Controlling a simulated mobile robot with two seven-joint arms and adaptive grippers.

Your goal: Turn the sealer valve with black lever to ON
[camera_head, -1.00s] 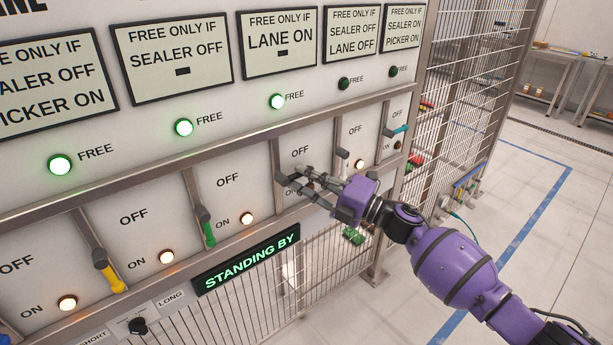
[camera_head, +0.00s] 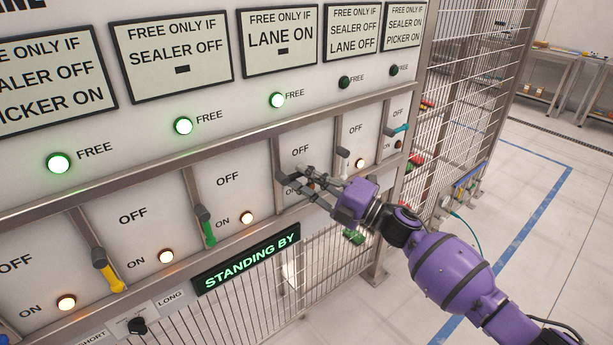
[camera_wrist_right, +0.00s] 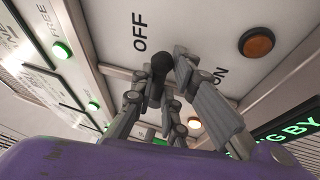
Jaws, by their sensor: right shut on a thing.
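The black lever (camera_wrist_right: 160,62) shows in the right wrist view as a dark rounded knob between my finger pads. My right gripper (camera_head: 292,178) is shut on it at the panel, in the bay marked OFF above, right of the green lever's bay. In the right wrist view the fingers (camera_wrist_right: 158,82) stand on both sides of the knob. In the head view the fingers largely hide the lever, so its exact angle is unclear. An amber lamp (camera_wrist_right: 257,42) beside ON looks dim. My left gripper is not in view.
Above the bay, a sign (camera_head: 280,40) reads "FREE ONLY IF LANE ON", with a lit green lamp (camera_head: 277,100). A green lever (camera_head: 206,228) and a yellow lever (camera_head: 107,270) are at left. A white lever (camera_head: 342,153) and a blue lever (camera_head: 398,128) are at right.

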